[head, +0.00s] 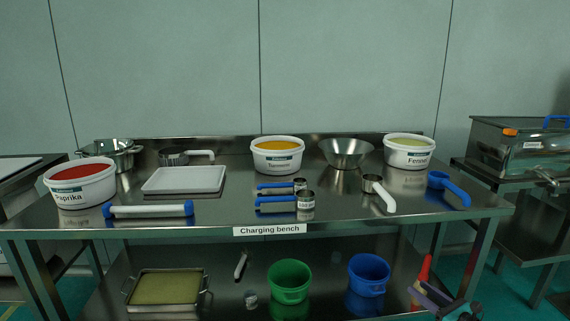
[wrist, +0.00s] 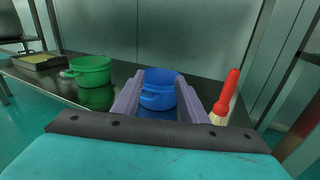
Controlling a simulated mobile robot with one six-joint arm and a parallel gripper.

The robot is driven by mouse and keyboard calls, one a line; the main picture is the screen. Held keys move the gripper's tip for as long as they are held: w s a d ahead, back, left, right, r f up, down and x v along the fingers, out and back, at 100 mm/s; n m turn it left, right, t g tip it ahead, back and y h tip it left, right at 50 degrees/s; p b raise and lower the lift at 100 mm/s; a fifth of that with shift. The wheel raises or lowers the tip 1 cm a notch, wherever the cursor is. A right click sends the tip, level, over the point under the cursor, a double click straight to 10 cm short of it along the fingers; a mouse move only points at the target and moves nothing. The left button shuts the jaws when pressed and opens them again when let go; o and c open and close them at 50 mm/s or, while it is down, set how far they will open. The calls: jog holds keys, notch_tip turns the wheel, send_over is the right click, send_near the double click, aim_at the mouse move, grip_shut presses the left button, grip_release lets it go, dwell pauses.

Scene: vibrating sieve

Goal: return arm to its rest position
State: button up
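My gripper (head: 440,300) is at the bottom right of the head view, low in front of the bench's lower shelf. In the wrist view its two purple fingers (wrist: 158,90) stand apart with nothing held between them. A blue bucket (wrist: 161,92) shows beyond the gap, on the lower shelf; it also shows in the head view (head: 369,272). A red-handled brush (wrist: 228,92), bristles down, is just right of the right finger. Its red handle also shows in the head view (head: 425,268). Most of my arm is out of view.
The steel charging bench (head: 330,205) holds tubs of paprika (head: 80,185), turmeric (head: 277,156) and fennel (head: 408,152), a steel bowl (head: 346,152), a white tray (head: 184,180) and several scoops. A green bucket (head: 289,282) and a shallow pan (head: 166,288) stand on the lower shelf.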

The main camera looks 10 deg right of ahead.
jog(key=w+a+f+n+g+y+p, duration=0.1)
jog(key=w+a+n+g+y+p, duration=0.2)
jog(key=a, duration=0.9)
jog(key=w+a+f+n+g+y+p, duration=0.1)
jog(key=a+f+g+p, duration=0.3)
jog(key=a, duration=0.8)
jog(key=s+a+f+n+g+p, duration=0.1)
jog(key=s+a+n+g+p, duration=0.2)
jog(key=a, duration=0.4)
jog(key=s+a+f+n+g+y+p, duration=0.1)
jog(key=s+a+n+p, duration=0.2)
jog(key=a, duration=0.4)
jog(key=s+a+f+n+g+p, duration=0.1)
jog(key=s+a+g+p, duration=0.1)
jog(key=s+a+p, duration=0.4)
jog(key=s+a+f+n+g+h+p, duration=0.1)
jog(key=s+a+n+g+h+p, duration=0.1)
jog(key=s+a+n+g, duration=0.45)
jog(key=s+a+f+n+g+h+p, duration=0.1)
jog(key=s+f+n+h+p, duration=0.15)
jog(key=s, duration=0.75)
jog(key=s+d+f+n+g+h, duration=0.1)
jog(key=s+d+n+g+h, duration=0.1)
jog(key=s+d+n+h, duration=0.4)
jog(key=s+d+n, duration=0.3)
jog(key=d+n, duration=0.1)
jog(key=n, duration=0.3)
jog(key=shift+s+d+p, duration=0.15)
jog(key=shift+d+p, duration=0.25)
